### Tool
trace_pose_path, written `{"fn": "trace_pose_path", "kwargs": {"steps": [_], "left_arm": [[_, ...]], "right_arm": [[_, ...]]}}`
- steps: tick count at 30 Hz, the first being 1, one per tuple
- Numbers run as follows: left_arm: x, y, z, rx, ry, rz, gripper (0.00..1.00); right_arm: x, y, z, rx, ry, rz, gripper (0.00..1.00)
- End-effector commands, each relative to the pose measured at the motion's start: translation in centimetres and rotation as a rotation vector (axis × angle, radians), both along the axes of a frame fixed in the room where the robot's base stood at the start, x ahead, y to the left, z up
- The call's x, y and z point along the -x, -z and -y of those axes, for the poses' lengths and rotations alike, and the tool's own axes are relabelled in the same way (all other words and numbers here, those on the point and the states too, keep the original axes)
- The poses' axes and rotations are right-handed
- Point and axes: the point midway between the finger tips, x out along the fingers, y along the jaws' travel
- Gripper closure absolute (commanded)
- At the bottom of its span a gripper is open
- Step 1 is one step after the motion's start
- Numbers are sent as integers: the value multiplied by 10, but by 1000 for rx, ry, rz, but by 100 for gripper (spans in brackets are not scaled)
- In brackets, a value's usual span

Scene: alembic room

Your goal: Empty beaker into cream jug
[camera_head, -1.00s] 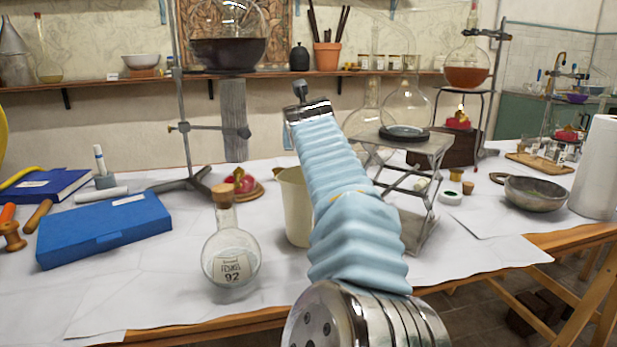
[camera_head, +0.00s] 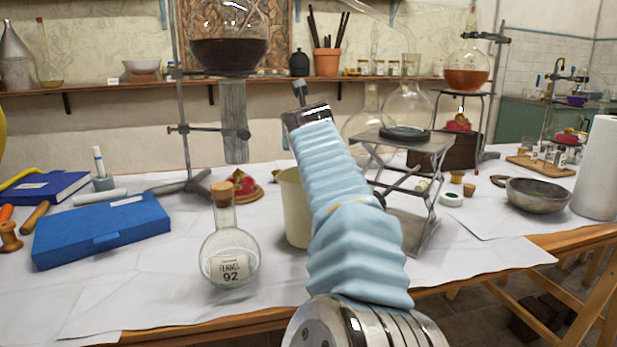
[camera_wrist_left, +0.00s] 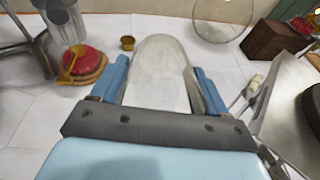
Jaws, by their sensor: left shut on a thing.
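A cream-coloured vessel (camera_head: 293,215) with a small lip stands at the middle of the table. My left arm's blue sleeve covers its right side, and I cannot tell whether it is the jug or the beaker. My left gripper (camera_wrist_left: 160,90) is hidden behind that sleeve in the head view. In the left wrist view its blue fingers are shut on a pale, rounded vessel (camera_wrist_left: 162,62), which seems to be the same cream-coloured one. No second jug or beaker can be made out clearly. My right gripper is not in view.
A corked round flask (camera_head: 230,255) stands left of the vessel, beyond it a red item on a wooden base (camera_head: 240,182). A metal lab jack (camera_head: 425,185) is close on the right. A blue box (camera_head: 100,230) lies left. The table's front right is clear.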

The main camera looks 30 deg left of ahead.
Motion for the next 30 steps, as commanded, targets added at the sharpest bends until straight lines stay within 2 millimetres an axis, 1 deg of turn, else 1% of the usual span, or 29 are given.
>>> {"fn": "trace_pose_path", "kwargs": {"steps": [15, 30], "left_arm": [[0, 0, 0, -5, 0, 7, 61], [2, -2, 2, -44, 1, 61, 61]], "right_arm": [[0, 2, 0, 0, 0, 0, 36], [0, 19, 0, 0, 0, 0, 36]]}}
